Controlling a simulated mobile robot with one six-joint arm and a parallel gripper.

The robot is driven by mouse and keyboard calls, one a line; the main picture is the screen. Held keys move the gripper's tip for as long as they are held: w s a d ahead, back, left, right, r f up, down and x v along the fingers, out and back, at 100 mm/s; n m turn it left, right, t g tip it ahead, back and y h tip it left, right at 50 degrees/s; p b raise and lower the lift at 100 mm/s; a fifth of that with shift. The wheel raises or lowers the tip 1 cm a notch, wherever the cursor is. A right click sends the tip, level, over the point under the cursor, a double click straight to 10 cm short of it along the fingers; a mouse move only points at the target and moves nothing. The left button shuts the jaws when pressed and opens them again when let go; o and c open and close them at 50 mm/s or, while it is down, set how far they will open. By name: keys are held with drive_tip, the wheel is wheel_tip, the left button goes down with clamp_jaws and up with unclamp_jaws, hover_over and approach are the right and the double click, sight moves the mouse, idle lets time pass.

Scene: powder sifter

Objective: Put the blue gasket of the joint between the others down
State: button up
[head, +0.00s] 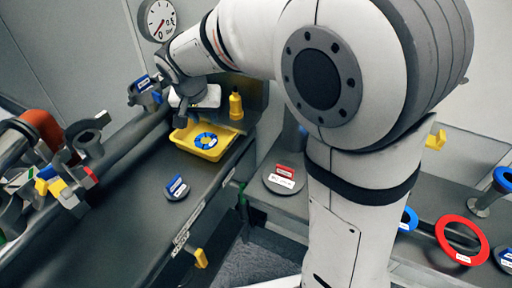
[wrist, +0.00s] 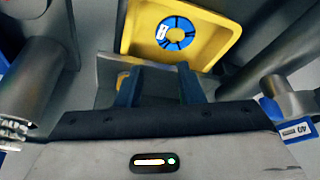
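A blue gasket (head: 206,141) with a white label lies flat in the yellow tray (head: 222,150) on the bench. In the wrist view the blue gasket (wrist: 175,34) lies inside the yellow tray (wrist: 230,24), beyond my fingertips. My gripper (wrist: 160,72) is open, with two dark blue fingers apart and nothing seen between them. In the head view my gripper is up behind the tray, its fingers not clearly visible. The joint cannot be surely picked out; pipe ends with open flanges (head: 88,140) stand at the left.
A yellow bottle (head: 236,104) stands behind the tray. A round stand with a blue tag (head: 177,187) is on the bench, and one with a red tag (head: 284,178) on a lower shelf. A red ring (head: 462,241) and blue rings (head: 408,219) are at the right.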

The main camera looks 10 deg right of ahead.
drive_tip(key=s+d+f+n+g, duration=0.1)
drive_tip(key=s+d, duration=0.7)
drive_tip(key=s, duration=0.2)
drive_tip(key=s+d+f+n+y, duration=0.1)
drive_tip(key=s+d+n, duration=0.1)
drive_tip(key=s+d, duration=0.6)
drive_tip(key=s, duration=0.3)
drive_tip(key=shift+s+d+g, duration=0.2)
drive_tip(key=shift+d+g, duration=0.05)
drive_tip(key=shift+g, duration=0.15)
drive_tip(key=shift+r+p, duration=0.6)
